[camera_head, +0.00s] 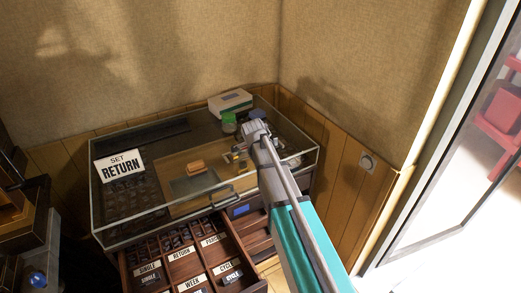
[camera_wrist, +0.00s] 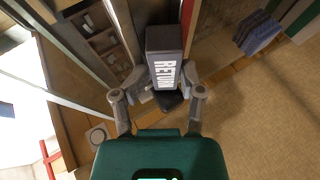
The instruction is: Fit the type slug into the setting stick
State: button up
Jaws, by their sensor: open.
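The type slug (camera_wrist: 165,48), a dark block with white "RETURN" lettering, shows in the wrist view between the two fingers of my gripper (camera_wrist: 165,76). The fingers are apart on either side of it, and I cannot tell whether they touch it. I cannot clearly identify the setting stick; a grey plate with an orange block (camera_head: 196,167) lies on the case's tan area.
An open drawer (camera_head: 185,257) below the case holds labelled compartments with dark pieces. A "SET RETURN" sign (camera_head: 119,166) stands at the case's left. A white box (camera_head: 230,102) and green item (camera_head: 229,122) stand at the back. Walls close in behind and right.

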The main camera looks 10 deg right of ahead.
jog(key=shift+w+f, duration=0.1)
jog(key=shift+w, duration=0.05)
jog(key=shift+c, duration=0.2)
grip_shut()
jog(key=shift+r, duration=0.2)
dwell(0.4)
notch_tip(320, 180, up, 2)
jog(key=p, duration=0.2)
jog(key=shift+r+p, duration=0.1)
jog(key=shift+p, duration=0.25)
jog(key=s+a+r+p, duration=0.1)
jog(key=s+r+p, duration=0.9)
jog(key=s, duration=0.4)
jog(key=shift+r, duration=0.2)
